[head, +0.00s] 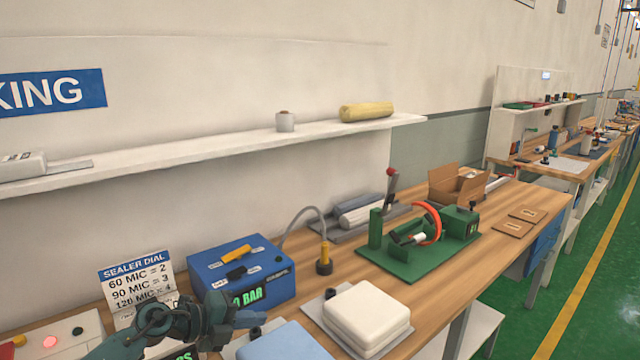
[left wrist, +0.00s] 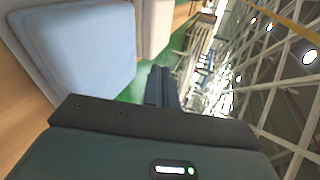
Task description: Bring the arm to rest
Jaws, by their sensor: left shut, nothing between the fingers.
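My left gripper (head: 250,318) shows at the lower left of the head view, in front of the blue box and above the near part of the bench. It is shut and empty. In the left wrist view its closed fingers (left wrist: 160,88) point away from the camera, with a blue mattress (left wrist: 85,45) beside them on the left. The blue mattress (head: 285,345) also shows at the bottom edge of the head view, to the right of and below the gripper. A white mattress (head: 366,312) lies on a grey plate to its right. My right gripper is not in view.
A blue box with a display (head: 242,270) and a sealer dial sign (head: 138,284) stand behind the gripper. A green fixture with an orange ring (head: 425,240) and an open carton (head: 458,184) stand farther along the wooden bench (head: 375,278). A shelf (head: 215,148) runs above.

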